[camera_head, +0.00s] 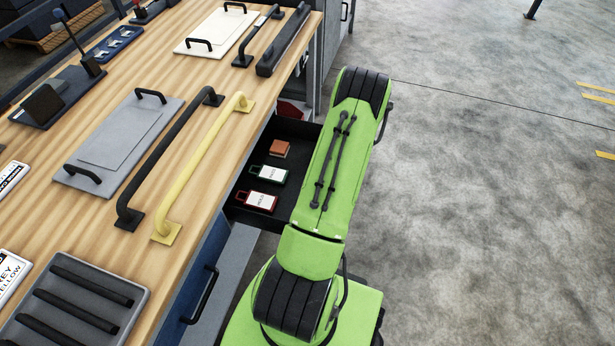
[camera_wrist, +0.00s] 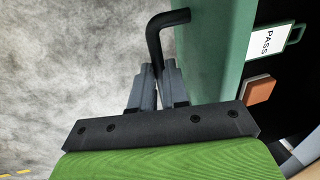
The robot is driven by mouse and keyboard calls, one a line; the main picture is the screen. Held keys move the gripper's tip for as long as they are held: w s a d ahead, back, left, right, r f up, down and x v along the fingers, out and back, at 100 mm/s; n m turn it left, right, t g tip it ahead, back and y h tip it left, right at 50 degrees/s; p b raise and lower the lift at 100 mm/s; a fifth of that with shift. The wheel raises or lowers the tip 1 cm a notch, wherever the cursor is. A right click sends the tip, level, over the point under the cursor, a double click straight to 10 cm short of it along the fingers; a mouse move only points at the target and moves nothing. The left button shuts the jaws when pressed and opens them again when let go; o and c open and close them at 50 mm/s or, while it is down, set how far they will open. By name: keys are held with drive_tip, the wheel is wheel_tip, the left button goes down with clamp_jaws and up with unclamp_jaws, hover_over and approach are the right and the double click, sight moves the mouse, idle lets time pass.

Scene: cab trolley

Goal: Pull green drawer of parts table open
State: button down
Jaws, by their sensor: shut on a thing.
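The green drawer (camera_wrist: 208,60) stands pulled out from the parts table (camera_head: 262,122). Its dark inside (camera_head: 292,128) shows in the head view, partly hidden behind my green arm. Its green front and black bar handle (camera_wrist: 165,20) show in the wrist view. My gripper (camera_wrist: 157,70) is shut on the handle near its lower end, in front of the drawer face. In the head view my gripper is hidden behind my arm.
In the drawer lie an orange-brown block (camera_head: 280,149), a green-edged tag (camera_head: 268,175) and a red-edged tag (camera_head: 257,200). A blue drawer with a black handle (camera_head: 203,295) is closed beside it. A yellow bar handle (camera_head: 203,165) lies on the tabletop. The floor to the right is clear.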

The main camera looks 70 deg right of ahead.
drive_tip(key=shift+s+d, duration=0.2)
drive_tip(key=shift+s, duration=1.5)
drive_tip(key=c, duration=1.1)
unclamp_jaws()
drive_tip(key=s+r+p, duration=0.1)
drive_tip(key=r, duration=0.4)
drive_tip(key=s+r+p, duration=0.1)
drive_tip(key=r, duration=0.4)
drive_tip(key=s+r+p, duration=0.1)
drive_tip(key=r, duration=0.4)
drive_tip(key=shift+d+r, duration=0.15)
drive_tip(key=shift+r, duration=0.1)
